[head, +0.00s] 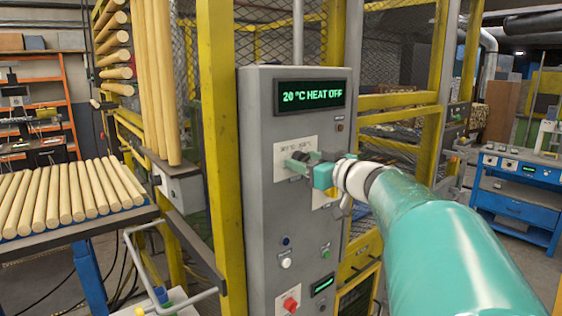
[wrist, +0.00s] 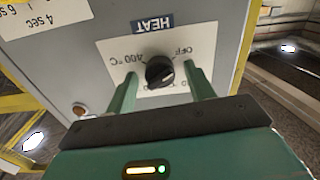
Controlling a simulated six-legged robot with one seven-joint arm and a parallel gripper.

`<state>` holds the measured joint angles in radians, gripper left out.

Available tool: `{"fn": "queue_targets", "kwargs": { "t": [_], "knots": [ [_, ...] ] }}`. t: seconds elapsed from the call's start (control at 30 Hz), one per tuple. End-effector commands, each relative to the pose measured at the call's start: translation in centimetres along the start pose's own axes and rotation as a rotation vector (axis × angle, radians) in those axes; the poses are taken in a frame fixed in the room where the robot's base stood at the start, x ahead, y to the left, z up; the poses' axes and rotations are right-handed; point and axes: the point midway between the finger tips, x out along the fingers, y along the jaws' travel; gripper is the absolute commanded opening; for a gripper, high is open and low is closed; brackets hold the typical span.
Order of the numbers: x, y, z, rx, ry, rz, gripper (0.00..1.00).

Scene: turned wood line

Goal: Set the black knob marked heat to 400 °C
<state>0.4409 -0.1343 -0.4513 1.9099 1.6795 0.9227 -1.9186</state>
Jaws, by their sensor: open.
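The black heat knob (wrist: 160,72) is in the wrist view on a white plate (wrist: 115,57), under an upside-down blue HEAT label (wrist: 152,23). The plate's print reads OFF and 400 °C, also upside down; the rest is partly hidden by the fingers. My gripper (wrist: 161,75) is open, with one green finger on each side of the knob and a gap seen at both sides. In the head view my gripper (head: 302,163) is at the cabinet's upper plate and hides the knob. The display (head: 311,96) reads "20 °C HEAT OFF".
The grey cabinet (head: 258,200) also carries a blue button (head: 286,241), a white button (head: 286,263), a green button (head: 326,254) and a red control (head: 291,303). A yellow post (head: 222,150) and a rack of wooden rods (head: 70,195) stand left.

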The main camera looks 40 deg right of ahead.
Motion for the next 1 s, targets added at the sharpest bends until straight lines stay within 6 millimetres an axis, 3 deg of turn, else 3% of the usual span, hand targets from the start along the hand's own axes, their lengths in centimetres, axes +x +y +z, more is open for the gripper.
{"fn": "queue_targets", "kwargs": {
  "t": [0.13,0.37,0.67,1.0],
  "knots": [
    [-0.02,0.00,-0.02,0.000,0.000,0.000,0.52],
    [-0.04,0.01,-0.01,0.000,0.000,0.000,0.09],
    [-0.06,0.02,-0.02,0.025,0.000,0.000,0.09],
    [-0.06,0.03,-0.03,0.205,0.000,0.000,0.09]
  ]
}}
